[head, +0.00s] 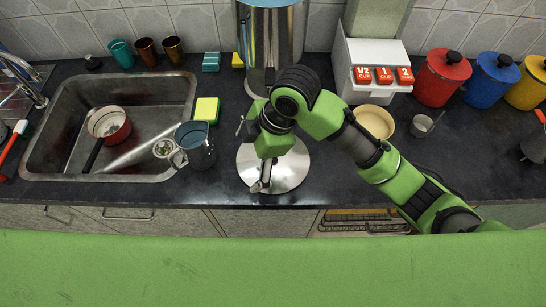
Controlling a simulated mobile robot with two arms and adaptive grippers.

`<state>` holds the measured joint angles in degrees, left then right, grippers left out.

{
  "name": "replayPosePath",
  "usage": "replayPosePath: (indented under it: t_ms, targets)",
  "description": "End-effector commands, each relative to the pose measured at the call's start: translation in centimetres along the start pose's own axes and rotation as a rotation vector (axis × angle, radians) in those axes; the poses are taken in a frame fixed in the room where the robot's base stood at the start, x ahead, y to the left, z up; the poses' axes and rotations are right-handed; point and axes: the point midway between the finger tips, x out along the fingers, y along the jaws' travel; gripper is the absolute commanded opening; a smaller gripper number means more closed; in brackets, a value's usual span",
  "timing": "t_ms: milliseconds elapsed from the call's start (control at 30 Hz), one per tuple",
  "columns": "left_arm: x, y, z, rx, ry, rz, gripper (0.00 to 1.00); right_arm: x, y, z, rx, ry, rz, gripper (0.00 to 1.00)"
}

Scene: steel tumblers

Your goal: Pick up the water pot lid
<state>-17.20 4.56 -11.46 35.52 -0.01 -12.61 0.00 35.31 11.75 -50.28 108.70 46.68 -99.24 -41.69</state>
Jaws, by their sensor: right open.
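The water pot lid (292,172) is a round, shiny steel disc lying flat on the dark counter near its front edge. The tall steel water pot (272,50) stands behind it against the wall, uncovered, with a bluish surface at its top. My right gripper (262,186) is open and points down over the left half of the lid. The gripper and wrist hide part of the lid; I cannot tell whether the fingers touch it. My left gripper is not in view.
A sink (130,95) with a red pan (109,124) lies left. A glass jug (194,146) and a sponge (207,109) stand between sink and lid. Right are a beige bowl (375,122), a white measuring-cup box (376,60) and a red canister (442,78).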

Motion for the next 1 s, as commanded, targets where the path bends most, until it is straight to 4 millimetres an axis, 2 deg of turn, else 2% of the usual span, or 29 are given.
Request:
replayPosePath:
  t_ms: [100,300,433,567,667,1000]
  targets:
    - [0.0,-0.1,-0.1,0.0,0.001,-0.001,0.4,-1.6,1.7,0.9,-0.175,-0.088,-0.051,0.91]
    - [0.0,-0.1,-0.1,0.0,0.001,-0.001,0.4,-4.7,3.7,3.2,-0.385,-0.22,-0.153,0.91]
    - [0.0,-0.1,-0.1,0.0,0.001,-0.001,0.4,-6.3,4.6,4.5,-0.45,-0.274,-0.198,0.91]
    - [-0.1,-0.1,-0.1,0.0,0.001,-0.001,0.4,-7.0,5.0,5.1,-0.476,-0.297,-0.22,0.91]
    - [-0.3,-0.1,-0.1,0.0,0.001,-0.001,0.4,-6.3,4.8,5.5,-0.481,-0.299,-0.228,0.91]
    - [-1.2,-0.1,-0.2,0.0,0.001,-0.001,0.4,-0.5,4.0,7.5,-0.478,-0.298,-0.226,0.91]
